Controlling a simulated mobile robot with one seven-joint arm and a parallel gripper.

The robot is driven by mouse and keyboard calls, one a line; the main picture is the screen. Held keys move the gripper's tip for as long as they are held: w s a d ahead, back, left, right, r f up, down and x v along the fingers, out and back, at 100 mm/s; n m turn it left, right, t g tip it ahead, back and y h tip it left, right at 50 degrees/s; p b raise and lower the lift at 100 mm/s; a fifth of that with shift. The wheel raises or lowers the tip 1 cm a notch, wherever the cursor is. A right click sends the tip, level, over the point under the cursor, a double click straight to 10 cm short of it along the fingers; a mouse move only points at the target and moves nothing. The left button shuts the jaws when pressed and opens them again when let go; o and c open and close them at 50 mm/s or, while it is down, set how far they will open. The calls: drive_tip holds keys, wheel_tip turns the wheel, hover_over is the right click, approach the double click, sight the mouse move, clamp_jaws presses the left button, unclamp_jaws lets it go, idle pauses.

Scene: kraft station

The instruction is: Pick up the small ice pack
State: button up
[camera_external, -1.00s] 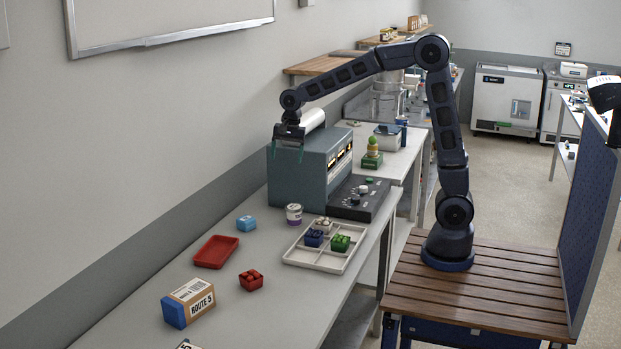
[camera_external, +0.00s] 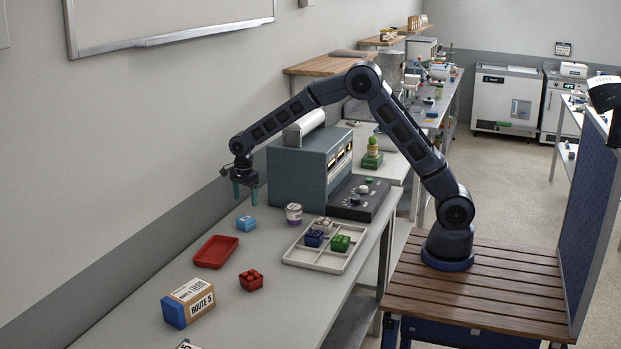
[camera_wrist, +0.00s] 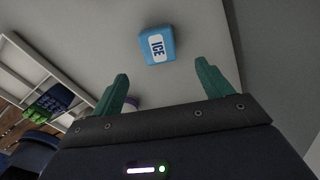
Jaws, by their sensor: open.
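The small ice pack (camera_external: 246,223) is a light blue block lying on the grey table, just right of and beyond the red tray. In the wrist view the ice pack (camera_wrist: 157,45) shows a white label reading ICE and lies beyond the fingertips, a little left of centre between them. My gripper (camera_external: 245,194) is open and empty, pointing down above the table near the ice pack, by the wall side. Its green fingers (camera_wrist: 163,80) stand apart in the wrist view, with nothing between them.
A red tray (camera_external: 194,252), a red brick (camera_external: 251,281) and a ROUTE 5 box (camera_external: 198,297) lie nearer. A white cup (camera_external: 293,214) and a divided white tray (camera_external: 356,263) with small blocks stand to the right. A grey machine (camera_external: 296,178) stands behind the ice pack.

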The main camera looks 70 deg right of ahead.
sight(246, 218)
wheel_tip(246, 218, down, 4)
drive_tip(key=shift+r, duration=0.1)
drive_tip(key=shift+a+f, duration=0.15)
drive_tip(key=shift+f, duration=1.4)
drive_tip(key=shift+a+f, duration=0.15)
drive_tip(key=shift+f, duration=1.35)
drive_tip(key=c, duration=1.1)
drive_tip(key=shift+r, duration=0.15)
